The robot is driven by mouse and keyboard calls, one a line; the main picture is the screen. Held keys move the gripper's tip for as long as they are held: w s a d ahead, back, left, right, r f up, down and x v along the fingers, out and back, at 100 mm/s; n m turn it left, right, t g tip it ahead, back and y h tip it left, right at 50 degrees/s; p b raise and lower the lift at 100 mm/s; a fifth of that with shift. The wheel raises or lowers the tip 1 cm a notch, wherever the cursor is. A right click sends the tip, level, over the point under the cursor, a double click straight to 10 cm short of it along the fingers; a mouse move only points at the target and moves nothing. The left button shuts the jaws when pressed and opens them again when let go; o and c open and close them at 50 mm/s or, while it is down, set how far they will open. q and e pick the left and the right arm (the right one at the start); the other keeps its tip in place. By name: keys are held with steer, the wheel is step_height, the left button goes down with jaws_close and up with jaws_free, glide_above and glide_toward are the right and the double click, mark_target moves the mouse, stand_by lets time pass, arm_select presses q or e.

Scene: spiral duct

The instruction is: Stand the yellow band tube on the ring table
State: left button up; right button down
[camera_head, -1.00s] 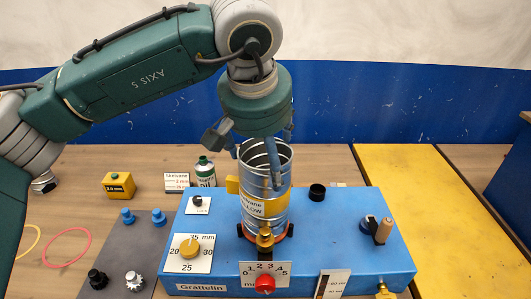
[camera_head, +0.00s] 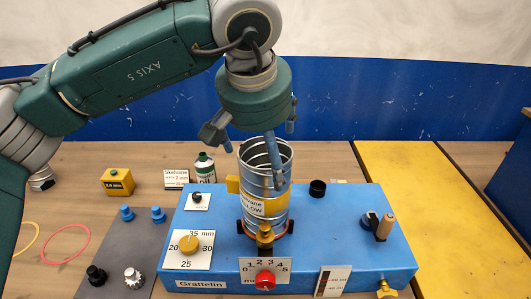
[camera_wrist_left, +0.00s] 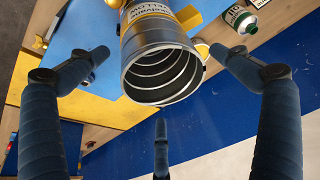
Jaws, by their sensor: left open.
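The yellow band tube (camera_head: 268,180) is a shiny spiral metal duct with a yellow label band. It stands upright on the ring table (camera_head: 245,228), whose orange-red ring shows around its foot on the blue machine. My left gripper (camera_head: 262,150) is above the tube's open top, with its blue fingers spread and one finger overlapping the tube's upper side. In the left wrist view, my left gripper (camera_wrist_left: 155,85) is open around the tube's mouth (camera_wrist_left: 162,75), with visible gaps to the fingers. My right gripper is not in view.
A green can (camera_head: 204,168) and a yellow block (camera_head: 117,182) stand behind at left. A yellow strip (camera_head: 430,215) lies clear at right.

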arm_select(q)
steer(key=d+v, duration=0.1)
steer(key=v, duration=1)
steer(key=shift+a, duration=0.5)
steer(key=shift+s, duration=0.1)
